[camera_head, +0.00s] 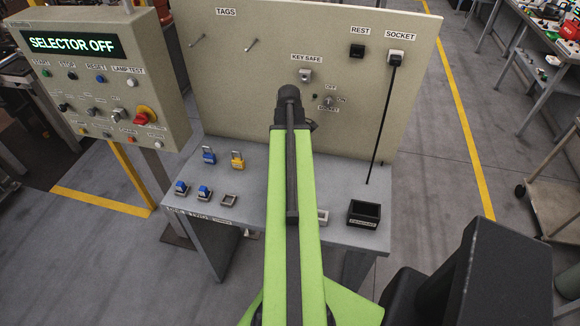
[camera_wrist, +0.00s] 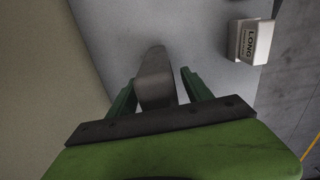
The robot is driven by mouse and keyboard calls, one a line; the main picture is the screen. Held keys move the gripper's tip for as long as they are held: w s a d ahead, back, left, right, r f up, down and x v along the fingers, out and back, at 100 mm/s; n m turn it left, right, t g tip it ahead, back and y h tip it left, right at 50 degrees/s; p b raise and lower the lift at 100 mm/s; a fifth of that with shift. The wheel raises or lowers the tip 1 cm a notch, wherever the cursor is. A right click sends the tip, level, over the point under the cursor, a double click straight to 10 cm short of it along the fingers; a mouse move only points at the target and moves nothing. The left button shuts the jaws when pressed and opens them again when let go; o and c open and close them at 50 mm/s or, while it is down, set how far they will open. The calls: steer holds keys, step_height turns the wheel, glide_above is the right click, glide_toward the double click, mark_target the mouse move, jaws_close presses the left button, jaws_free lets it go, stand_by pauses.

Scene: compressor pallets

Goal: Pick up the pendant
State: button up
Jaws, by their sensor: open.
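A grey, blunt, elongated thing (camera_wrist: 154,65) stands between the fingers of my gripper (camera_wrist: 159,77) in the wrist view. It may be the pendant, but no label shows on it. My gripper is open, with a green finger on either side of it. A gap shows on the right; I cannot tell whether the left finger touches it. In the head view my arm hides the gripper and the middle of the bench, and I see nothing there that is clearly the pendant.
A white block marked LONG (camera_wrist: 248,42) stands to the right. Blue (camera_head: 208,155) and yellow (camera_head: 237,159) padlocks are left of my arm on the bench (camera_head: 270,180); a black bin (camera_head: 364,214) is at right. An upright board (camera_head: 230,70) closes the back. The control panel (camera_head: 90,75) reads SELECTOR OFF.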

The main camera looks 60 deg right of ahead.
steer(key=shift+f, duration=0.4)
jaws_close()
